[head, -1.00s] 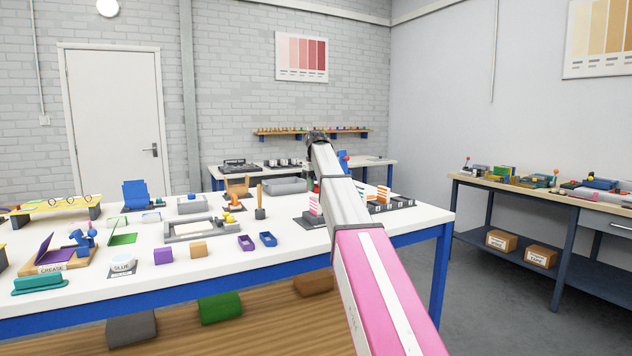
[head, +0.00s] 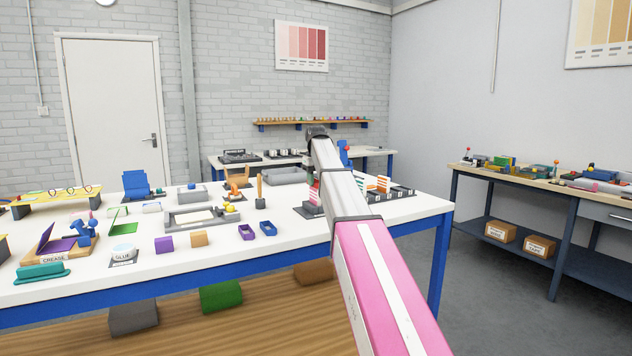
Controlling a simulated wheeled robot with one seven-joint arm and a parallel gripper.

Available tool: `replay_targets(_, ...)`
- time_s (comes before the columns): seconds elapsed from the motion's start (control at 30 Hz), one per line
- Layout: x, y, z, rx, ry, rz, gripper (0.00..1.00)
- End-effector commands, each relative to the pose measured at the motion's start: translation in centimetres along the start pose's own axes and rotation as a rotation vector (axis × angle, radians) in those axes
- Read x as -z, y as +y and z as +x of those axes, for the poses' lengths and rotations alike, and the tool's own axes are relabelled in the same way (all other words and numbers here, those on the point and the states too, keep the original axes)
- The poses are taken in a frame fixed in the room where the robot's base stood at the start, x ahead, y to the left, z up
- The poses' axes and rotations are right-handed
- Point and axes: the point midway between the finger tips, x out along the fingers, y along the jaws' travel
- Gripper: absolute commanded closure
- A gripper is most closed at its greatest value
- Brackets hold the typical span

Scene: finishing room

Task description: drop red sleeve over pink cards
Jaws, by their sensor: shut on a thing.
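The pink cards (head: 312,204) stand in a dark holder on the white table, just left of my arm, which hides part of them. A small red piece, which looks like the red sleeve (head: 315,187), shows at the arm's edge just above the pink cards. I cannot tell whether it is around them or only above them. My gripper (head: 313,174) shows only as a sliver behind my forearm, over the holder. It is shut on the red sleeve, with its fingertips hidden.
Orange cards (head: 379,185) stand in a dark rack right of my arm. The table's front right corner is clear.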

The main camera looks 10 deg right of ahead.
Motion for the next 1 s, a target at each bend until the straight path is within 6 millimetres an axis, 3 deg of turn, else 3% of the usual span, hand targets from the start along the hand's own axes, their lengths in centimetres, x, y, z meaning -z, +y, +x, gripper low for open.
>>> replay_targets(1.0,0.01,0.01,0.73,0.000,0.000,-0.001,0.77)
